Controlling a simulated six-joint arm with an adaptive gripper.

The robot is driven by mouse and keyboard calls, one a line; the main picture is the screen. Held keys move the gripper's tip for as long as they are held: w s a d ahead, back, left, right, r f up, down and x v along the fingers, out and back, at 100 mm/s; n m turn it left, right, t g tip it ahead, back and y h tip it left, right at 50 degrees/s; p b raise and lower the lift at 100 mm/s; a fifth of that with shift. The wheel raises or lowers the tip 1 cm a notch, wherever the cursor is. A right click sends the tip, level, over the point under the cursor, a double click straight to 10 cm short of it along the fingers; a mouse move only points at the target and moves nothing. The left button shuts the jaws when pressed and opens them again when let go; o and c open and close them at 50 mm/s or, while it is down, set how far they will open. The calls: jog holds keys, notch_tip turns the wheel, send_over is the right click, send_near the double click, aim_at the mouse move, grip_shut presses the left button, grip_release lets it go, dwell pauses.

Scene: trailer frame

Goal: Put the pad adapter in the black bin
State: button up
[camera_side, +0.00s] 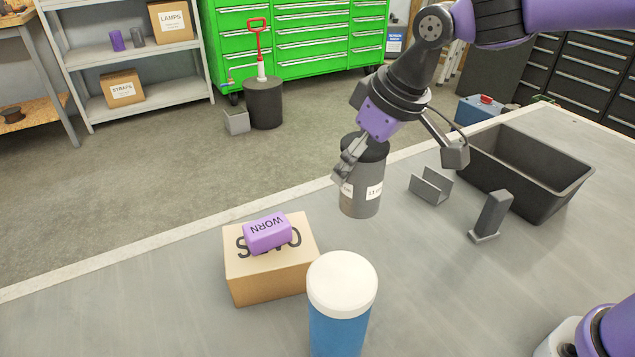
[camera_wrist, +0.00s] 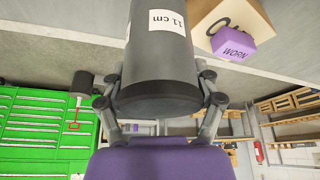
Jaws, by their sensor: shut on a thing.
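A dark grey cylinder (camera_side: 361,196) with a white label reading "11 cm" is upright in my gripper (camera_side: 352,165); it looks like the pad adapter. In the wrist view the cylinder (camera_wrist: 162,65) fills the middle, with the fingers of my gripper (camera_wrist: 160,100) shut on both its sides. Whether its bottom clears the bench is hard to tell. The black bin (camera_side: 525,163) is an open rectangular tub on the bench, to the right of my gripper. Its visible inside looks empty.
A grey U-shaped bracket (camera_side: 430,187) and a grey upright block (camera_side: 490,218) stand between cylinder and bin. A cardboard box (camera_side: 270,277) carries a purple "WORN" block (camera_side: 267,233) at the left. A blue, white-lidded container (camera_side: 340,305) stands in front.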

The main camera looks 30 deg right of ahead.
jog(key=shift+r, duration=0.25)
jog(key=w+d+m+h, duration=0.35)
jog(key=d+m, duration=0.45)
jog(key=d, duration=1.4)
jog(key=s+d+m+g+h, duration=0.1)
jog(key=s+d+m, duration=0.2)
jog(key=d, duration=0.6)
jog(key=s+d+m+h, duration=0.1)
jog(key=s+d+m, duration=0.2)
jog(key=d, duration=0.6)
send_near(525, 153)
jog(key=a, duration=0.3)
jog(key=shift+w+a+f, duration=0.1)
jog(key=shift+w+f, duration=0.05)
jog(key=shift+f, duration=2.35)
jog(key=shift+f, duration=0.15)
jog(key=o, duration=1.4)
